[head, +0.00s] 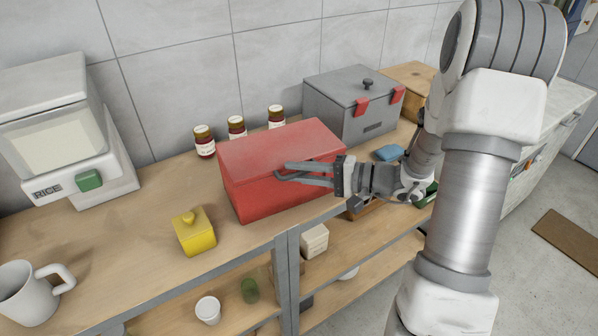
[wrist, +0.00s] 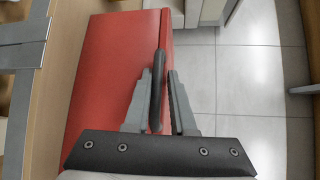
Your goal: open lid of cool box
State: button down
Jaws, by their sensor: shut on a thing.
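The red box (head: 262,190), which I take to be the cool box, stands on the wooden counter with its lid (head: 270,146) down. In the wrist view, the red surface (wrist: 110,80) fills the left middle. A dark bar handle (wrist: 157,62) stands out along its right edge. My gripper (head: 280,173) reaches in from the right at the front of the box. It is shut on the handle, which lies between the two grey fingers (wrist: 165,80). In the head view, the fingers and the arm hide the handle and part of the box's front.
A grey box (head: 348,105) with red latches stands behind on the right. Several jars (head: 237,128) stand behind the red box. A yellow lidded pot (head: 194,232), a white mug (head: 30,290) and a rice dispenser (head: 70,140) are to the left. Open shelves lie below the counter's front edge.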

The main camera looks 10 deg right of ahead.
jog(key=shift+r+h+p, duration=0.15)
jog(key=shift+h+p, duration=0.15)
jog(key=shift+p, duration=0.15)
